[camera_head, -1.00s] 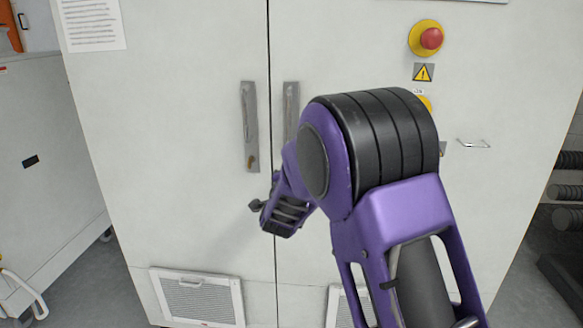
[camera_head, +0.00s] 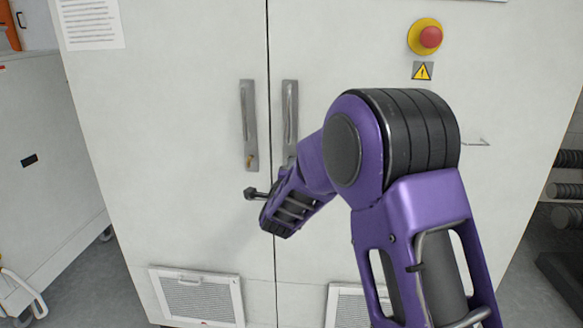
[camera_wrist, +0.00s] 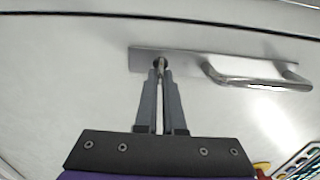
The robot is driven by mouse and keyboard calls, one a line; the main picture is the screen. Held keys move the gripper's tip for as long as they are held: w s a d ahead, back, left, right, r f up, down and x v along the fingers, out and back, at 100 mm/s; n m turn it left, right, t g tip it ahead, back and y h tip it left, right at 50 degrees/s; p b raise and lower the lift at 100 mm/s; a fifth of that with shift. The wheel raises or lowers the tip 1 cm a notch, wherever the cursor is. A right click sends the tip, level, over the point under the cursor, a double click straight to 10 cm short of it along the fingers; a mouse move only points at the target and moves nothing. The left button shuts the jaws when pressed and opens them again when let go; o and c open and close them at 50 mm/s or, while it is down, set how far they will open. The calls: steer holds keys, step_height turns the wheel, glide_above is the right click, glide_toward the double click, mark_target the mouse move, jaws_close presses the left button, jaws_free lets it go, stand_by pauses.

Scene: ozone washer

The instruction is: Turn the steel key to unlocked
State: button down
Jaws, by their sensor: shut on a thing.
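The steel key (camera_wrist: 161,66) sits in the dark round lock at the left end of a metal handle plate (camera_wrist: 142,60) in the wrist view. My gripper (camera_wrist: 160,76) is shut on the key, one grey finger on each side. Its fingertips are close to the plate. In the head view this is the right door handle (camera_head: 290,110); my purple wrist (camera_head: 292,206) covers the area around its lower end, and the key and fingers are hidden there. How far the key is turned is hard to tell.
The left door handle (camera_head: 248,122) holds a brass-coloured key (camera_head: 250,160) at its lower end. A red emergency stop (camera_head: 431,37) is at upper right, above a yellow warning sign (camera_head: 423,71). The door's bar handle (camera_wrist: 258,82) stands out beside my fingers. A vent (camera_head: 197,297) is low on the left door.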

steer(key=c, duration=1)
jaws_free()
steer(key=s, duration=1.7)
steer(key=shift+s+a, duration=0.25)
steer(key=shift+a, duration=0.1)
